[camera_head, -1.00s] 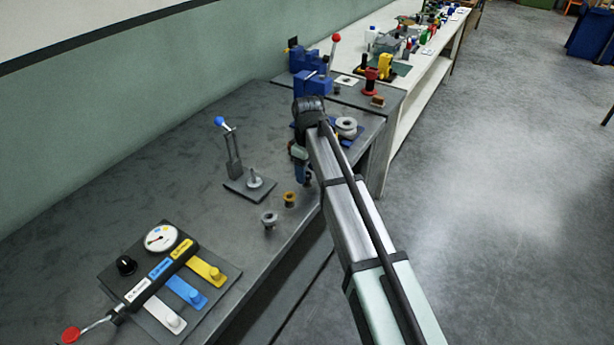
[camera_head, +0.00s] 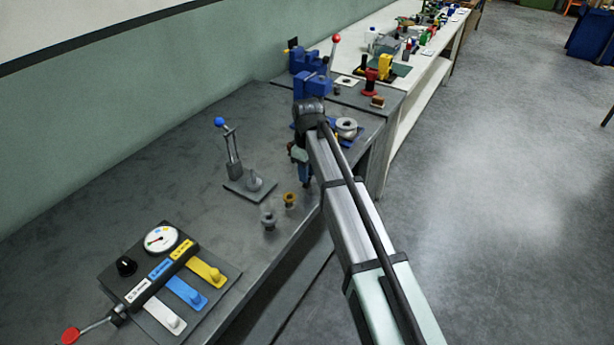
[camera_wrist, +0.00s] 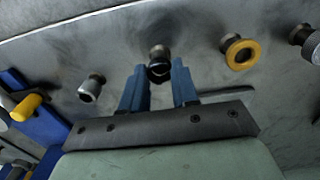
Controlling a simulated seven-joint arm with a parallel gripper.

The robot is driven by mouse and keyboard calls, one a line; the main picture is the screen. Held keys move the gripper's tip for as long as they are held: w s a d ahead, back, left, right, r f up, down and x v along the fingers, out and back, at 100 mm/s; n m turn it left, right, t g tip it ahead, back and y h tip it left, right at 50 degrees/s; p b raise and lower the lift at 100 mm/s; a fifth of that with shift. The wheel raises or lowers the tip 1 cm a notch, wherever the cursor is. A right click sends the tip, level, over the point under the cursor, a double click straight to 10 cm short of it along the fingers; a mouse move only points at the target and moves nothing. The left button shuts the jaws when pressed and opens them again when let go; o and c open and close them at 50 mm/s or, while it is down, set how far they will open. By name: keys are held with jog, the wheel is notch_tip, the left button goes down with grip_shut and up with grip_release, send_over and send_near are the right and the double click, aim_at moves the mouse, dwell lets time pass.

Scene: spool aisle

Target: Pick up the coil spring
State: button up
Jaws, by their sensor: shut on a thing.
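My gripper (camera_wrist: 158,80) points down over the grey bench, with its two blue fingers around a dark, round, hollow-ended piece (camera_wrist: 158,70). This piece looks like the coil spring, but its coils cannot be made out. The fingers are shut on it. In the head view my gripper (camera_head: 304,176) is low by the bench's front edge, to the right of the yellow spool. The held piece cannot be made out there.
A yellow spool (camera_head: 290,200) and a grey spool (camera_head: 269,218) stand left of my gripper. A lever stand (camera_head: 236,170) is behind them, and a gauge panel (camera_head: 160,240) is at front left. A blue vise (camera_head: 310,84) and a pale ring (camera_head: 346,127) are beyond my arm.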

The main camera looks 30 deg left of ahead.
jog(key=shift+r, duration=0.15)
notch_tip(320, 180, up, 10)
dwell(0.5)
dwell(0.7)
jog(key=shift+n, duration=0.7)
jog(key=s+a, duration=0.3)
jog(key=a, duration=0.1)
jog(key=s+a, duration=0.3)
jog(key=a, duration=0.1)
jog(key=s+a+f, duration=0.1)
jog(key=s+a, duration=0.2)
jog(key=a, duration=0.1)
jog(key=shift+s+a+f, duration=0.1)
jog(key=shift+s+a, duration=0.25)
jog(key=shift+a, duration=0.05)
jog(key=shift+w+a+m, duration=0.1)
jog(key=shift+m, duration=0.4)
jog(key=shift+f, duration=0.1)
